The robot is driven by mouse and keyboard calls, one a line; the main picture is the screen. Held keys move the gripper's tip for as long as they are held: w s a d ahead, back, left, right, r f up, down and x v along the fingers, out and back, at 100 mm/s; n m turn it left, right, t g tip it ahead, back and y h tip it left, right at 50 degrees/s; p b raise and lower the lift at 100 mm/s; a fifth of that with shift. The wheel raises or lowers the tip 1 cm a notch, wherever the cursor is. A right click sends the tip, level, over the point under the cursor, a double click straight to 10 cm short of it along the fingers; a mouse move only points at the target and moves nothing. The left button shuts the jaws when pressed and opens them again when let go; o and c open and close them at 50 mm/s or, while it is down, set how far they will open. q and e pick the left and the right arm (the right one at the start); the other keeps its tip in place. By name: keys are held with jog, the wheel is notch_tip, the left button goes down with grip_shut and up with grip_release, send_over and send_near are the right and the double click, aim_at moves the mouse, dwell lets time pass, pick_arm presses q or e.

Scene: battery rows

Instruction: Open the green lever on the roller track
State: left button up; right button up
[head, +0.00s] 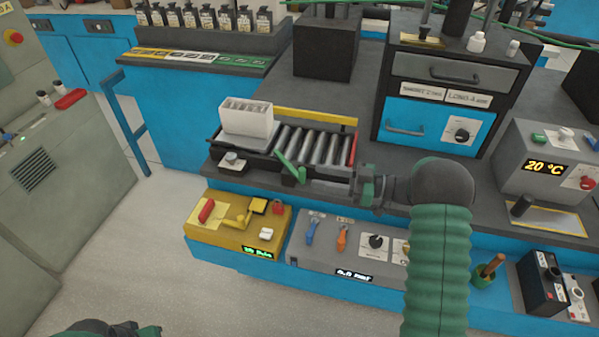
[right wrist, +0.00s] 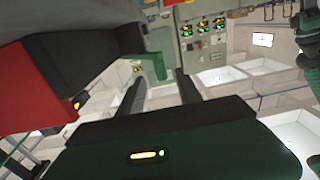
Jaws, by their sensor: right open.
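The green lever (head: 289,168) stands tilted at the front edge of the roller track (head: 256,164), leaning up and to the left. A white bin (head: 245,118) sits on the track's left part, left of the lever. My right gripper (head: 360,186) is just right of the track's right end, apart from the lever. In the right wrist view its two dark fingers (right wrist: 160,88) are spread with nothing between them, and the green lever (right wrist: 152,66) shows beyond them. A dark green part of my left arm (head: 112,328) shows at the bottom left edge; its fingers are not clear.
A red end stop (head: 352,150) closes the track's right end. A black and blue drawer cabinet (head: 445,95) stands behind my right arm. A yellow control box (head: 237,224) and a grey switch panel (head: 345,245) lie below the track. The floor at left is clear.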

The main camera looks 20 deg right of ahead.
jog(key=v, duration=0.7)
jog(key=shift+s+d, duration=0.2)
jog(key=shift+d, duration=0.1)
jog(key=shift+c, duration=0.4)
